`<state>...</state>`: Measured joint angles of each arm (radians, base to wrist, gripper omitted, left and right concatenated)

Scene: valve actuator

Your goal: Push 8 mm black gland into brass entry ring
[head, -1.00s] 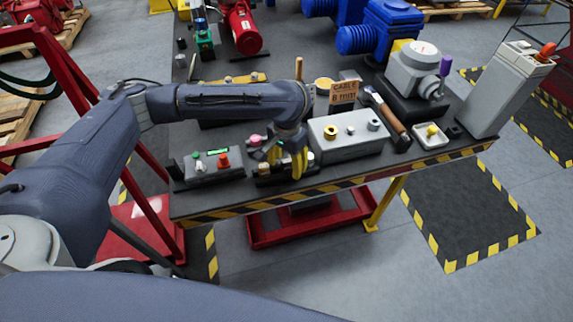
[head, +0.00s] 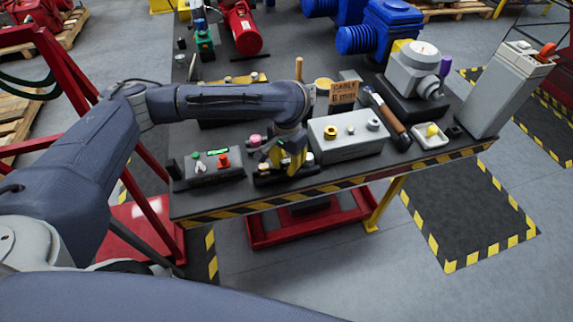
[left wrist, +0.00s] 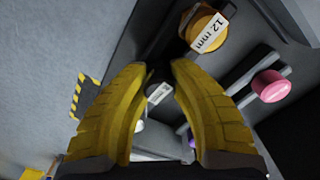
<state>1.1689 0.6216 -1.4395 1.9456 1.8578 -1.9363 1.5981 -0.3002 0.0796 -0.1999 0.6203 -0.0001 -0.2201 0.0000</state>
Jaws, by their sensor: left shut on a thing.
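My left gripper (head: 291,164) is over a small dark rack (head: 268,180) at the front of the bench. In the left wrist view its yellow fingers (left wrist: 163,68) are closed on a small dark piece with a pale label (left wrist: 158,93), apparently the black gland; its print is too small to read. The brass entry ring (head: 330,132) sits on the front left of the grey box (head: 350,147), just right of the gripper. A sign (head: 343,92) behind the box reads cable 8 mm. My right gripper is not in view.
A control box with a red button (head: 223,160) stands left. A wooden-handled tool (head: 390,118) and white tray (head: 430,142) are right of the grey box.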

